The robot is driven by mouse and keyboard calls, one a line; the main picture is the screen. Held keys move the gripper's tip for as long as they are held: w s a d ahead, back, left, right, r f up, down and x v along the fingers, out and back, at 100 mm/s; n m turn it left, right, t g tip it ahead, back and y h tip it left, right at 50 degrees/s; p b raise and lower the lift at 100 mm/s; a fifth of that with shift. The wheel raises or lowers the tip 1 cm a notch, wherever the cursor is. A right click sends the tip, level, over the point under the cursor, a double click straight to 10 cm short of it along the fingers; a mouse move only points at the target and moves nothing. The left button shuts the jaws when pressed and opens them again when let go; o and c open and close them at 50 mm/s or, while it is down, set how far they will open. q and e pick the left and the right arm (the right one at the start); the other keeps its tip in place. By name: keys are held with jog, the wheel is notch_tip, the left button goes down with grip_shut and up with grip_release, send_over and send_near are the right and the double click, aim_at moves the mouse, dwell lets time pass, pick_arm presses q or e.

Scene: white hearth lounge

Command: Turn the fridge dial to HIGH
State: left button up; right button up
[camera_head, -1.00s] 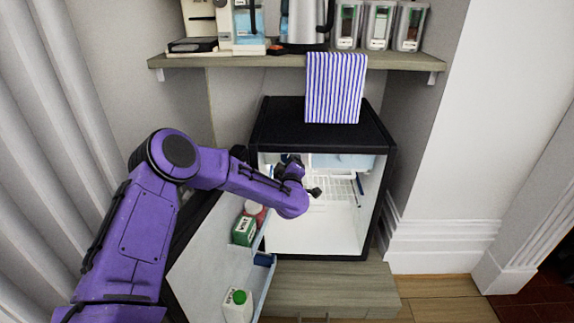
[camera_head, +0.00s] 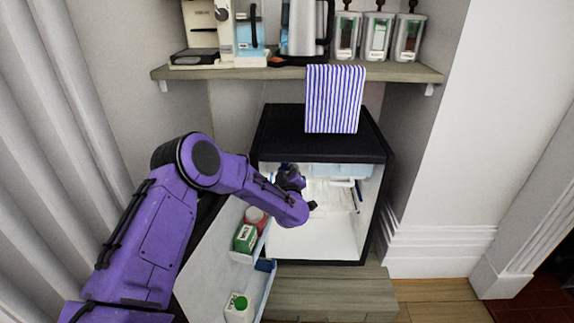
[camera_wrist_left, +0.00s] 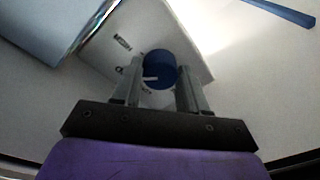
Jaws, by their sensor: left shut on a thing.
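The small black fridge (camera_head: 325,148) stands open below the shelf. My left arm reaches into its upper left part, and my left gripper (camera_head: 289,172) is largely hidden there by my own wrist. In the left wrist view the blue round dial (camera_wrist_left: 160,68) sits on a pale housing (camera_wrist_left: 180,35) between the fingertips of my left gripper (camera_wrist_left: 160,92). The fingers are shut on the dial. Its white pointer mark points left in that view. Dark lettering stands beside it, too blurred to read with certainty. My right gripper is not in view.
The fridge door (camera_head: 212,262) hangs open at the left, with a green carton (camera_head: 246,238) and a green-capped bottle (camera_head: 239,307) in its racks. A striped towel (camera_head: 334,100) hangs over the shelf edge (camera_head: 400,76). The fridge floor is clear.

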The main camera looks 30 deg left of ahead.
pick_arm(q)
jog(key=m+p, duration=0.2)
jog(key=m, duration=0.1)
jog(key=shift+m+p, duration=0.3)
jog(key=shift+m, duration=0.1)
jog(key=m+p, duration=0.1)
jog(key=m, duration=0.1)
jog(key=shift+s+f+m+t, duration=0.1)
jog(key=shift+m+t, duration=0.2)
jog(key=shift+a+f+m+p, duration=0.1)
jog(key=shift+m+p, duration=0.2)
jog(key=shift+m, duration=0.3)
jog(key=o, duration=1.1)
jog(key=shift+c, duration=0.2)
